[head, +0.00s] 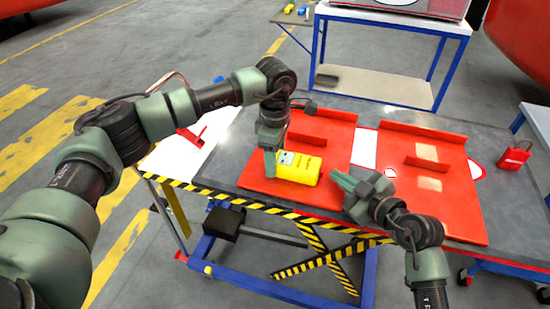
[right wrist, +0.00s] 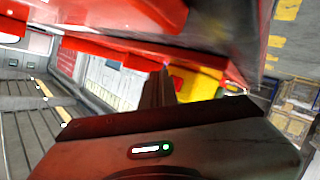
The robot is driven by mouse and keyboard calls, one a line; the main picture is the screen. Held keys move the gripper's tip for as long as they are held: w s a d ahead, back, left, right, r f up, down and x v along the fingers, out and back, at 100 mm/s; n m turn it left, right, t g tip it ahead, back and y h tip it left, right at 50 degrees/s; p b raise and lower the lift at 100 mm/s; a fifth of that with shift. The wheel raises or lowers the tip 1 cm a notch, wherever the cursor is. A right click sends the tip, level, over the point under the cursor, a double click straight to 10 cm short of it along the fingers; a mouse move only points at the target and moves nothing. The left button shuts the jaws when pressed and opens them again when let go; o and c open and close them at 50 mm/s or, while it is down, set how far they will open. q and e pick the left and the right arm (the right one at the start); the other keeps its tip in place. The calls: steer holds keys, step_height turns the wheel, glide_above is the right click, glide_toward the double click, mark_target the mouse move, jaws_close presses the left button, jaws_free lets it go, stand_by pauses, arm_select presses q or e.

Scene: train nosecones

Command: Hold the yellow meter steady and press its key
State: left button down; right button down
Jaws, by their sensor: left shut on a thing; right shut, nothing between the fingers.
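The yellow meter (head: 303,169) lies on the left red panel, with a small grey-green patch at its left end. My left gripper (head: 270,163) comes down at that end and is shut on the meter. My right gripper (head: 338,177) is shut and empty, its fingertips pointing at the meter's right end, close to it. I cannot tell whether they touch. In the right wrist view the meter (right wrist: 196,83) shows partly, beside and behind my closed fingers (right wrist: 158,88).
The left red panel (head: 331,136) and right red panel (head: 450,203) have raised ribs and lie on a grey table (head: 235,177) with a striped edge. A red padlock-like item (head: 514,159) stands at the right. A blue-framed bench (head: 375,84) stands behind.

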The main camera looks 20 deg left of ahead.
arm_select(q)
steer(key=shift+s+f, duration=0.15)
steer(key=shift+f, duration=0.1)
arm_select(e)
steer(key=shift+a, duration=0.15)
steer(key=shift+a, duration=0.5)
stand_by(0.6)
steer(key=shift+d, duration=0.65)
steer(key=shift+d, duration=3)
